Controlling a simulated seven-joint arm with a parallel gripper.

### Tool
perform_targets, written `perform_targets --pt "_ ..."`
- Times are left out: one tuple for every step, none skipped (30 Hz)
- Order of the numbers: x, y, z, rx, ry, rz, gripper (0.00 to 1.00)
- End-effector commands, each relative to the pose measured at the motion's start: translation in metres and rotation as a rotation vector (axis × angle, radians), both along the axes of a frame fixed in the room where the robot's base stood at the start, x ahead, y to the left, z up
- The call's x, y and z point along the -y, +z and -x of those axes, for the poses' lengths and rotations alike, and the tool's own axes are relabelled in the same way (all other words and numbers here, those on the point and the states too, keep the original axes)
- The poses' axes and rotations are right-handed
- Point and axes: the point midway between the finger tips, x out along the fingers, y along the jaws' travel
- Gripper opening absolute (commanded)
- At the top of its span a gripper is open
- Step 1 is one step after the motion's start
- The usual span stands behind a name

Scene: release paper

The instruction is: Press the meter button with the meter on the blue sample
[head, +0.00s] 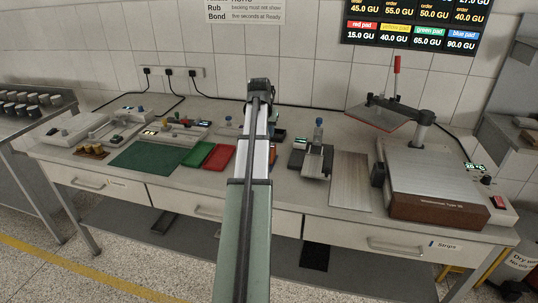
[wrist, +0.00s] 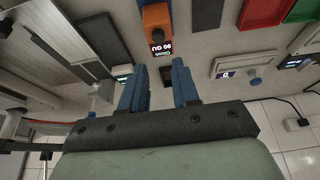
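The orange meter (wrist: 157,20) shows in the wrist view, with a small lit display at its near end that appears to end in "GU". It lies beyond the gap between my fingertips, apart from them as far as I can see. My gripper (wrist: 159,72) has two blue fingers standing apart with nothing held between them. In the head view my gripper (head: 260,88) is raised above the bench, and my arm hides much of the meter's area.
A red tray (head: 219,157), green tray (head: 197,156) and dark green mat (head: 150,160) lie left of my arm. A wall screen (head: 410,38) lists pad values.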

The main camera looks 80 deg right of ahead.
Motion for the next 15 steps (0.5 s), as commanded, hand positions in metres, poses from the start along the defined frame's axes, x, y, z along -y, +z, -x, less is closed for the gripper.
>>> perform_targets --pt "0.0000 0.0000 0.0000 0.000 0.000 0.000 0.25" --pt "0.0000 0.0000 0.0000 0.000 0.000 0.000 0.22" --pt "0.0000 0.0000 0.0000 0.000 0.000 0.000 0.18" --pt "0.0000 0.0000 0.0000 0.000 0.000 0.000 0.15" --pt "0.0000 0.0000 0.0000 0.000 0.000 0.000 0.13" --pt "0.0000 0.0000 0.0000 0.000 0.000 0.000 0.09" --pt "0.0000 0.0000 0.0000 0.000 0.000 0.000 0.06" --pt "0.0000 0.0000 0.0000 0.000 0.000 0.000 0.03" --pt "0.0000 0.0000 0.0000 0.000 0.000 0.000 0.00" --pt "0.0000 0.0000 0.0000 0.000 0.000 0.000 0.00" --pt "0.0000 0.0000 0.0000 0.000 0.000 0.000 0.00" --pt "0.0000 0.0000 0.0000 0.000 0.000 0.000 0.00" --pt "0.0000 0.0000 0.0000 0.000 0.000 0.000 0.00" --pt "0.0000 0.0000 0.0000 0.000 0.000 0.000 0.00" --pt "0.0000 0.0000 0.0000 0.000 0.000 0.000 0.00"
